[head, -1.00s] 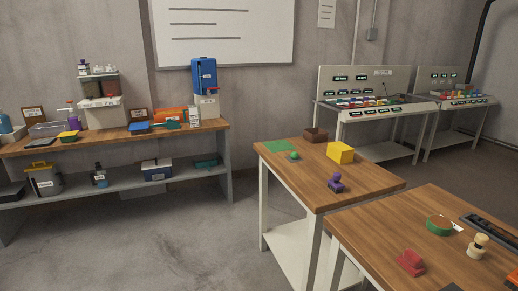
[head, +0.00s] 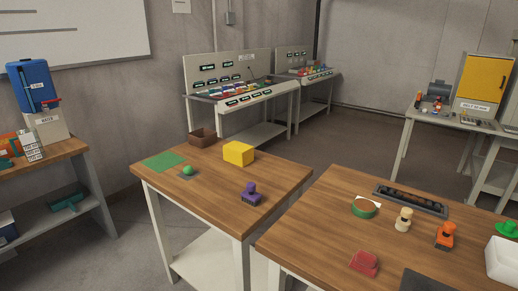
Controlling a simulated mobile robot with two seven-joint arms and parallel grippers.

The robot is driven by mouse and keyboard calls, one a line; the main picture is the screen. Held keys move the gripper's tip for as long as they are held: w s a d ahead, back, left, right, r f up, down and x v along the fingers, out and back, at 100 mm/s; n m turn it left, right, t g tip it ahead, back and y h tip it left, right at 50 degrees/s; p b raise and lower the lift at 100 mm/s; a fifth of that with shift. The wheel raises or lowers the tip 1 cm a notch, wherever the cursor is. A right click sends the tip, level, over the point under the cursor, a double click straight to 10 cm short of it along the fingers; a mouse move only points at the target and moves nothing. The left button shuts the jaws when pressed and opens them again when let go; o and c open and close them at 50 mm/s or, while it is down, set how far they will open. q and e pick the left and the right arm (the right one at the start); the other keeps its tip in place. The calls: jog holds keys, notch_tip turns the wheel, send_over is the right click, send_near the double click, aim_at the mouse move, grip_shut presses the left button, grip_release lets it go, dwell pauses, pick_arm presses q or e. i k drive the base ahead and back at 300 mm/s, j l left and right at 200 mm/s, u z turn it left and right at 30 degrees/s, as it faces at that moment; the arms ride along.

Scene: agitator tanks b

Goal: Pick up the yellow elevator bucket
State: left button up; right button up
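A yellow box-shaped object (head: 238,153), the only yellow thing on the near tables, stands near the back edge of the left wooden table (head: 200,208). It looks like the yellow elevator bucket, but its opening is not visible from here. A brown open box (head: 202,137) is to its left, and a purple stamp-like piece (head: 250,193) is in front of it. Nothing covers the yellow object. Neither of my grippers is in view.
A green mat (head: 164,161) and a green-knobbed piece (head: 187,171) lie on the same table. The right wooden table (head: 315,235) holds a red block (head: 364,263), a green round piece (head: 365,207) and an orange stamp (head: 445,235). Grey floor is open behind.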

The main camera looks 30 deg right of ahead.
aim_at(241, 154)
jog(key=i+j+z, duration=0.45)
jog(key=z, duration=0.2)
jog(key=i+j+z, duration=0.15)
jog(key=j+z, duration=0.2)
jog(key=j, duration=0.15)
jog(key=i+j+z, duration=0.15)
jog(key=j+z, duration=0.2)
